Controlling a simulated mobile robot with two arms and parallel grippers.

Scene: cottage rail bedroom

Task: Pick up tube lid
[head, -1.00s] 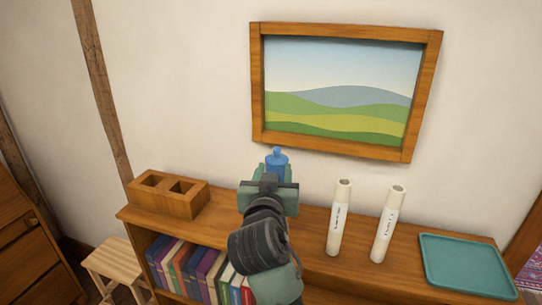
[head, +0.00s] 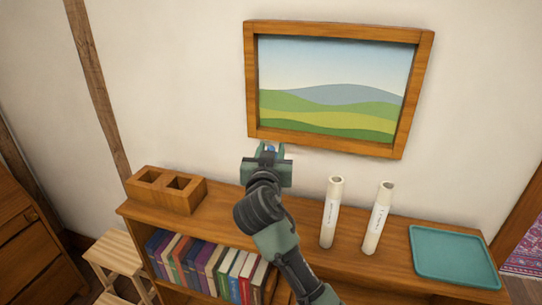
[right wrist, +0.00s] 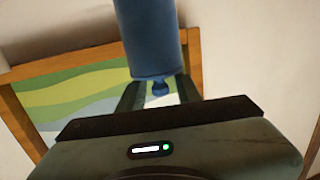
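The blue tube lid (right wrist: 150,40) is a rounded cylinder with a small knob; in the right wrist view it lies between the fingers, its knob end towards the palm. My right gripper (head: 268,153) is shut on it, in front of the wall below the picture. In the head view only a small blue bit of the lid (head: 270,148) shows behind the gripper. Two white labelled tubes (head: 332,212) (head: 378,218) with open tops stand on the shelf top, right of the gripper. My left gripper is not in view.
A wooden block with two square holes (head: 167,198) stands on the left of the bookcase top (head: 225,217). A teal tray (head: 453,258) lies at the right. Books (head: 205,262) fill the shelf below. A framed picture (head: 335,90) hangs close above the gripper.

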